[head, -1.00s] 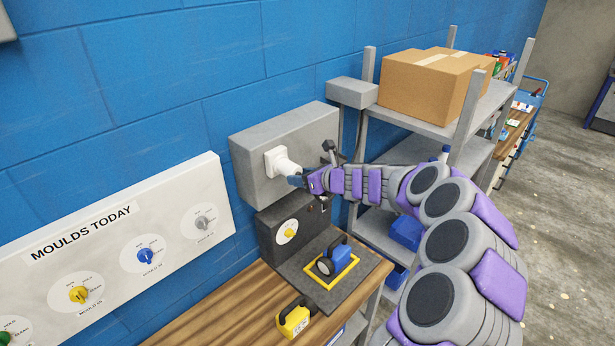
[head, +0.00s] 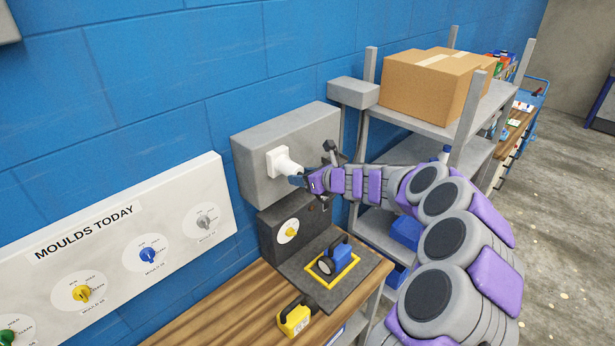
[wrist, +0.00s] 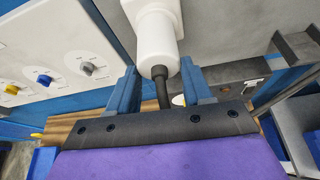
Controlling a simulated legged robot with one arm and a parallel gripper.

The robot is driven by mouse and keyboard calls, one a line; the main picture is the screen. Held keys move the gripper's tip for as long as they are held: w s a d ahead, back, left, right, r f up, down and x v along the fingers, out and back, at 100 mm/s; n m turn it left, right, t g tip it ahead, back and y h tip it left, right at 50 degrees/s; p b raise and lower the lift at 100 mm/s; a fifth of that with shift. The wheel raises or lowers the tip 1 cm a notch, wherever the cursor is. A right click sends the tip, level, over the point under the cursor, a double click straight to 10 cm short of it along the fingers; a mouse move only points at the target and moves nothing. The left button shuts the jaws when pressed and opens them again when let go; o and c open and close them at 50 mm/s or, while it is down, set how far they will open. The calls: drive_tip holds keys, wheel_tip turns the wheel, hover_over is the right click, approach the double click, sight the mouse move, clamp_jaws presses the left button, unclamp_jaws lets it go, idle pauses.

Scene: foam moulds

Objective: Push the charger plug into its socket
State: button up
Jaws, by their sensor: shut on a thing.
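The white charger plug (wrist: 158,45) is a round body with a black cable end (wrist: 162,90) at its near side. Its far end meets the white socket (head: 274,161) on the front of a grey wall box (head: 245,170). I cannot tell how deep it sits, as the contact is hidden behind the plug body. My gripper (head: 299,180) is at the plug's near end. In the wrist view, its blue fingers (wrist: 160,72) stand on either side of the plug's near end, shut on it.
The moulds board (head: 115,245) hangs left; grey shelves with a carton (head: 430,85) stand right.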

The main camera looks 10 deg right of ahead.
drive_tip(key=shift+w+a+p, duration=0.15)
drive_tip(key=shift+w+p, duration=0.05)
drive_tip(key=shift+p, duration=0.45)
idle(0.9)
drive_tip(key=shift+w+d+f, duration=0.1)
drive_tip(key=shift+d+f, duration=0.1)
drive_tip(key=shift+d, duration=0.1)
idle(0.6)
drive_tip(key=s+d, duration=0.1)
drive_tip(key=s+d+p, duration=0.1)
drive_tip(key=s, duration=0.1)
drive_tip(key=shift+r, duration=0.15)
idle(0.3)
drive_tip(key=shift+r, duration=0.15)
drive_tip(key=r+p, duration=0.1)
drive_tip(key=s+r+p, duration=0.1)
drive_tip(key=d+r+p, duration=0.1)
drive_tip(key=shift+s, duration=0.2)
idle(0.4)
